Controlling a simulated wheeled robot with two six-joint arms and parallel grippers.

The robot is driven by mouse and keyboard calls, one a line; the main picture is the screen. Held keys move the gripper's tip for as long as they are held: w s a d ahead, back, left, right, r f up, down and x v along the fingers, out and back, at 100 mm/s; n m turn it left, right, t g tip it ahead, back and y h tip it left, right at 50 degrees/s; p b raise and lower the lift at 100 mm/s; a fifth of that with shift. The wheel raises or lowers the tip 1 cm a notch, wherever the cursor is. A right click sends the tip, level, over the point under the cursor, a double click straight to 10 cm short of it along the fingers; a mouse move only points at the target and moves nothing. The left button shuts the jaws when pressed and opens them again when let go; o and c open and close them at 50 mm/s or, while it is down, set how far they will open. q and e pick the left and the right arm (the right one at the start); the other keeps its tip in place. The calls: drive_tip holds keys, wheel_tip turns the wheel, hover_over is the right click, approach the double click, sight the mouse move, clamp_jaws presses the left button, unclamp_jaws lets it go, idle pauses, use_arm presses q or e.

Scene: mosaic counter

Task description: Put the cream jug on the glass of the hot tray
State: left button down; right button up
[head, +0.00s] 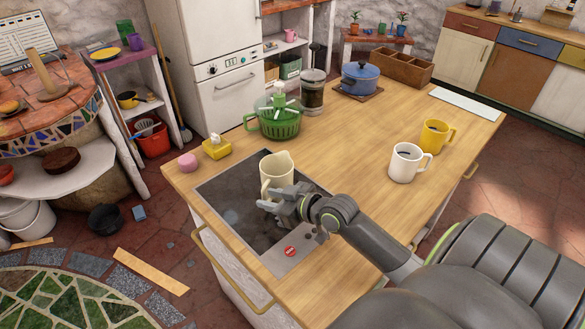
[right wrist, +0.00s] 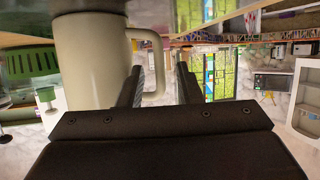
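The cream jug (head: 277,172) stands upright over the dark glass of the hot tray (head: 228,207) in the head view, toward its far right part. Its base is partly hidden by my gripper there. In the right wrist view, which looks upside down, the jug (right wrist: 92,62) fills the left side and its base appears to meet the glass. My right gripper (head: 272,200) is at the jug's near side. In the wrist view its fingers (right wrist: 160,85) are apart, with the jug's handle (right wrist: 158,70) between them and a gap at the right finger. My left gripper is out of view.
A green colander (head: 276,122), a yellow box (head: 216,147) and a pink round item (head: 188,162) stand behind the tray. A glass jar (head: 312,95) and blue pot (head: 360,78) are farther back. White (head: 406,163) and yellow (head: 435,137) mugs stand right. The counter's middle is clear.

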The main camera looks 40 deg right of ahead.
drive_tip(key=v, duration=0.9)
drive_tip(key=shift+s, duration=0.2)
drive_tip(key=shift+r+p, duration=0.15)
drive_tip(key=shift+p, duration=0.15)
